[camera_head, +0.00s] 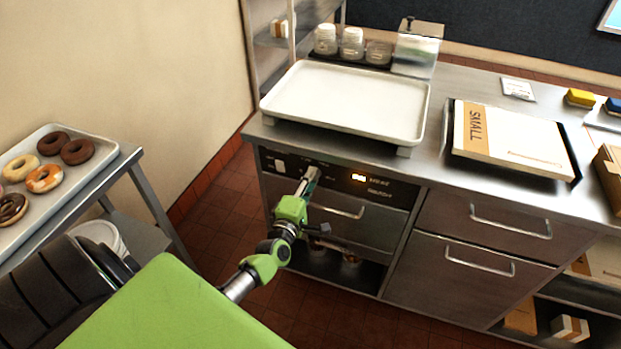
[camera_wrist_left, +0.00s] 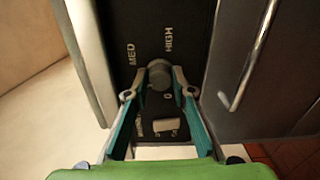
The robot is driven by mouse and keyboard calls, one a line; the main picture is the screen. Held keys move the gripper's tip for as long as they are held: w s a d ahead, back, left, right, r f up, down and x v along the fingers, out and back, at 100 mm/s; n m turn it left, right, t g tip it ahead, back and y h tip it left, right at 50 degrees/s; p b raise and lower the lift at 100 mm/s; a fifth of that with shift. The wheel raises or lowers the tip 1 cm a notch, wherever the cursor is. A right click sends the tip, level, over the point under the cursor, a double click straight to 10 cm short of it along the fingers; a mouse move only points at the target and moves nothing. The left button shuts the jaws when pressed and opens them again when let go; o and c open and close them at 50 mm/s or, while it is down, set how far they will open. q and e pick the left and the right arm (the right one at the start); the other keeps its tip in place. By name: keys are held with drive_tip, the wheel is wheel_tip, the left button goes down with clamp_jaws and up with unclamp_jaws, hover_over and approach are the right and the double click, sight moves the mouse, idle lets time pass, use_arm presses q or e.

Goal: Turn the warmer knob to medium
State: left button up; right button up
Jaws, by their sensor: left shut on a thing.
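The warmer's black control panel (camera_head: 385,189) is on the counter front below the large tray; it also shows in the left wrist view (camera_wrist_left: 183,15). The round grey knob (camera_wrist_left: 159,75) sits on this panel, with MED and HIGH printed beyond it. My left gripper (camera_head: 311,177) reaches the panel, and its teal fingers (camera_wrist_left: 158,90) are shut on the knob, one on each side. The knob's pointer cannot be made out, so its setting is unclear. In the head view the gripper hides the knob. My right gripper is not in view.
A light switch-like piece (camera_wrist_left: 166,125) is on the panel near the fingers. Drawer handles (camera_head: 337,210) stick out below the panel. A white tray (camera_head: 345,92) lies on the counter above. A donut tray (camera_head: 88,180) stands at left. Floor between is open.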

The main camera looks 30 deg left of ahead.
use_arm(q)
drive_tip(key=m+p, duration=0.1)
drive_tip(key=m, duration=0.4)
drive_tip(key=shift+d+m, duration=0.1)
drive_tip(key=shift+m, duration=0.2)
drive_tip(key=m+p, duration=0.1)
drive_tip(key=m, duration=0.3)
drive_tip(key=shift+m, duration=0.3)
drive_tip(key=o, duration=1.1)
drive_tip(key=v, duration=1.2)
